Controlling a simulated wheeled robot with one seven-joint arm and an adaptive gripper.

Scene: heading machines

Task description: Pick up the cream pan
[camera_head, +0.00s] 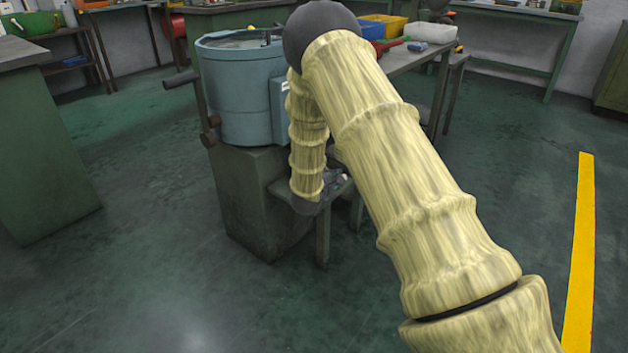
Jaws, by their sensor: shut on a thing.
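My gripper (336,181) is small in the view, at the end of my arm, low over the small stand beside the blue-grey machine. It is shut on a small pale thing, likely the cream pan (344,178); only a light speck of it shows by the dark fingers. Its shape is too small to make out, and my arm and wrist hide part of the area. I cannot tell whether it still touches the stand.
The blue-grey round machine (240,95) stands on a green base close left of my forearm, with a crank handle (182,80) sticking out. A green workbench (425,58) with a yellow bin (384,24) is behind. Open floor lies in front.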

